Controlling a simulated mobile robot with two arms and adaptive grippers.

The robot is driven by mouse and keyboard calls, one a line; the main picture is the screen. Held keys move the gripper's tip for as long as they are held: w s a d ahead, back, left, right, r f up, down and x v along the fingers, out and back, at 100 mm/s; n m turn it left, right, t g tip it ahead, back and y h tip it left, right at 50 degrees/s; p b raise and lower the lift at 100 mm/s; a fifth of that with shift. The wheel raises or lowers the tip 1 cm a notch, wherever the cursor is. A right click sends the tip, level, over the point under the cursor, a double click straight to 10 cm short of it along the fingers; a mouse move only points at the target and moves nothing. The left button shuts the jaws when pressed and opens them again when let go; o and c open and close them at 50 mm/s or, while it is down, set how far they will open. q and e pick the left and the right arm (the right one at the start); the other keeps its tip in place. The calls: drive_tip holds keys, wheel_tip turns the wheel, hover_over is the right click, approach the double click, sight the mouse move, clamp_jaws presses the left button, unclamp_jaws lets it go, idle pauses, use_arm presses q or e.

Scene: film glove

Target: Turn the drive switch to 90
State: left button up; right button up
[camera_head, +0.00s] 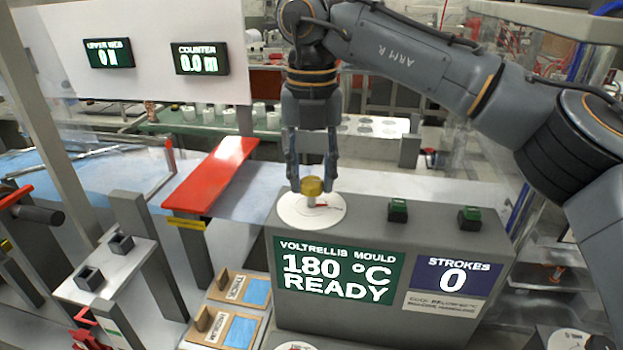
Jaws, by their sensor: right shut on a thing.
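A brass-yellow knob (313,186) stands on a round white dial (296,215) on top of the grey console (385,235). A small red mark shows on the dial; its numbers are too small to read. My right gripper (312,184) points straight down from above, its two fingers shut on the knob from either side. No label naming the drive switch is legible. My left gripper is not in view.
Two green buttons (398,210) (469,217) sit right of the dial. The console front reads "180 °C READY" and "STROKES 0". A red sloping bar (212,175) is to the left. Wooden trays (225,328) lie below. Displays read "0 N" and "0.0 m" behind.

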sight(311, 181)
drive_tip(key=shift+m+b, duration=0.35)
drive_tip(key=shift+m, duration=0.85)
drive_tip(key=o, duration=1.2)
drive_tip(key=shift+c, duration=0.2)
wheel_tip(311, 181, up, 12)
